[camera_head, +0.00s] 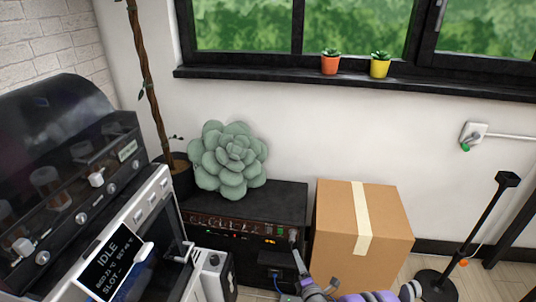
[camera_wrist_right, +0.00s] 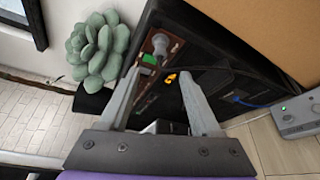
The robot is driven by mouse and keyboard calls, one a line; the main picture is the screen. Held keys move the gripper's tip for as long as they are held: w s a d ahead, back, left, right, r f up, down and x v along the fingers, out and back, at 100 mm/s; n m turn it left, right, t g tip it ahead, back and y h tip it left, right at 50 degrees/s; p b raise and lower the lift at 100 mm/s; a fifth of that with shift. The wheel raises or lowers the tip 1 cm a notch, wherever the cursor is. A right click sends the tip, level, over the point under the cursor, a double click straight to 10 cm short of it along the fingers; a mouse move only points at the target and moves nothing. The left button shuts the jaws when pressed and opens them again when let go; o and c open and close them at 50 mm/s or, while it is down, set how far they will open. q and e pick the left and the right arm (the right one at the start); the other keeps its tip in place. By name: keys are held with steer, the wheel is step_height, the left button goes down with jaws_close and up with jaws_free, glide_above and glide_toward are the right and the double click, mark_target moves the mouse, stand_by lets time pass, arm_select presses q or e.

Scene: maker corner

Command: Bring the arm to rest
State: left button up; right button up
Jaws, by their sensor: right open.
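My right gripper (camera_head: 300,264) reaches up from the bottom of the head view, in front of the right end of the black amplifier-like box (camera_head: 290,203). In the right wrist view its two grey fingers (camera_wrist_right: 160,82) stand apart with nothing held between them. The box's reddish panel, with a knob, a green light and an orange display, shows between and beyond the fingertips. I cannot tell whether a fingertip touches the panel. Part of my purple and white right arm shows at the bottom edge. My left gripper is in neither view.
A cardboard box (camera_head: 390,222) stands right of the black box. A grey-green succulent (camera_head: 229,160) sits on the black box. A machine with an "IDLE" screen (camera_head: 108,264) is at left. A black stand (camera_head: 470,240) is at right. A grey device (camera_wrist_right: 298,115) lies on the floor.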

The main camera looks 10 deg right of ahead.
steer(key=s+d+r+m+g+h, duration=0.2)
steer(key=s+r+m, duration=0.3)
steer(key=r+m, duration=0.2)
steer(key=s+d+r+m+g+h, duration=0.2)
steer(key=s+d+r+m+g, duration=0.1)
steer(key=s+r+m, duration=0.3)
steer(key=s+a+m+g+y, duration=0.1)
steer(key=s+a+m+g, duration=0.15)
steer(key=s, duration=0.65)
steer(key=s+a+m+g+y, duration=0.15)
steer(key=s+m, duration=0.25)
steer(key=s, duration=0.5)
steer(key=s+a+m+g, duration=0.1)
steer(key=s+m+g, duration=0.25)
steer(key=s, duration=0.55)
arm_select(q)
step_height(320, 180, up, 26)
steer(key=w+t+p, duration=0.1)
steer(key=p, duration=2.2)
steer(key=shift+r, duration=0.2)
arm_select(e)
step_height(320, 180, up, 26)
steer(key=w+t, duration=0.1)
steer(key=shift+r+t, duration=0.15)
steer(key=shift+t, duration=0.2)
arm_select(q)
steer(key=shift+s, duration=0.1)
arm_select(e)
steer(key=shift+s+d, duration=0.1)
